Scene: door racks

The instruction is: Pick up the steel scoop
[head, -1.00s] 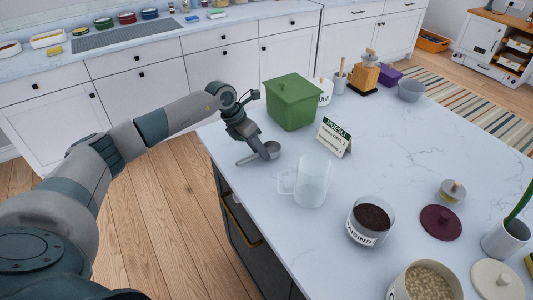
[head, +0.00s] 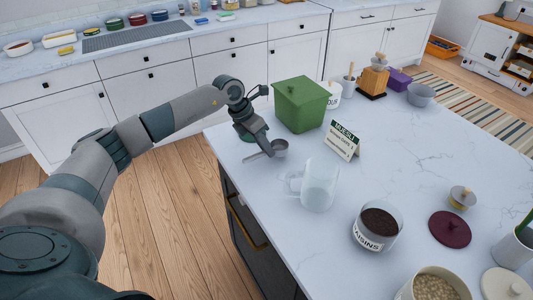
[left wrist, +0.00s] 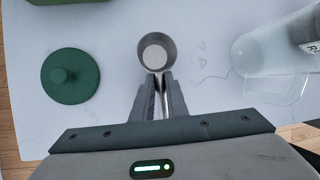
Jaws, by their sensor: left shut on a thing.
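The steel scoop (head: 279,147) is a small grey cup with a handle, near the left edge of the white island counter in the head view. In the left wrist view the scoop (left wrist: 155,52) is straight ahead, its round bowl just beyond my fingertips. My left gripper (head: 268,150) is shut on the scoop; its fingers (left wrist: 160,84) close around the handle, much of which they hide. I cannot tell whether the scoop touches the counter. My right gripper is in neither view.
A glass jug (head: 319,185) stands just right of the scoop. A green box (head: 301,105) and a muesli card (head: 342,141) stand behind. A dark green lid (left wrist: 70,76) lies left of the scoop. A raisins jar (head: 376,228) and maroon lid (head: 449,229) are farther right.

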